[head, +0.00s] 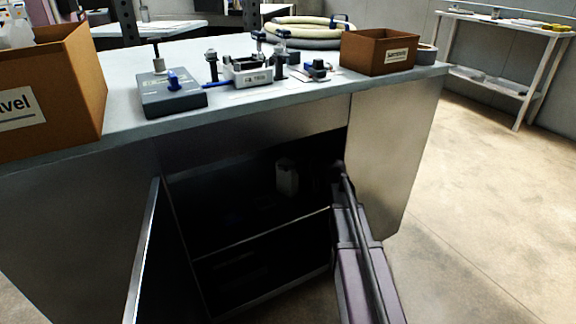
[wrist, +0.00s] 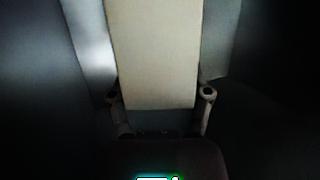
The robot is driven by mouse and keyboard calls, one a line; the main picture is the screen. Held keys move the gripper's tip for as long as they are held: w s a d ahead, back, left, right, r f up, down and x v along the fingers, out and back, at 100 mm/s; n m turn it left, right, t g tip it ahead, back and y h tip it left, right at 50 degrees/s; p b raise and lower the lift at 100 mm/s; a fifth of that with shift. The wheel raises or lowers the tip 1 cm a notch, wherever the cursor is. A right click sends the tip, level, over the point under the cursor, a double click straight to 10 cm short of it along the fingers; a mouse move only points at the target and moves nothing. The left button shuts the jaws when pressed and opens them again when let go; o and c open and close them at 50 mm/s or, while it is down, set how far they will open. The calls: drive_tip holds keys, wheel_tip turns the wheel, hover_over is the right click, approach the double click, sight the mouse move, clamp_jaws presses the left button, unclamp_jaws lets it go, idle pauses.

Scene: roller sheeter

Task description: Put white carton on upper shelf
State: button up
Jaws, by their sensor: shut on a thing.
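The white carton (head: 287,178) is inside the dark cabinet, above its upper shelf (head: 262,234), toward the right side of the opening. In the wrist view the carton (wrist: 155,55) fills the middle, a pale upright block. My gripper (wrist: 160,96) is shut on it, with one finger at each side of its lower part. In the head view my arm reaches into the cabinet from the lower right, and the gripper itself is lost in shadow. I cannot tell whether the carton's base touches the shelf.
The cabinet door (head: 143,255) stands open at the left. The right cabinet panel (head: 388,160) is close beside my arm. The bench top (head: 225,105) above carries a clamp fixture, a grey block and cardboard boxes. A lower compartment lies below the shelf. The floor at right is clear.

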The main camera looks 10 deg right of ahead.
drive_tip(key=shift+f, duration=0.1)
drive_tip(key=o, duration=1.3)
drive_tip(key=shift+o, duration=0.2)
drive_tip(key=shift+r, duration=0.2)
drive_tip(key=p+v, duration=0.3)
drive_tip(key=v, duration=0.9)
drive_tip(key=shift+s+f, duration=0.1)
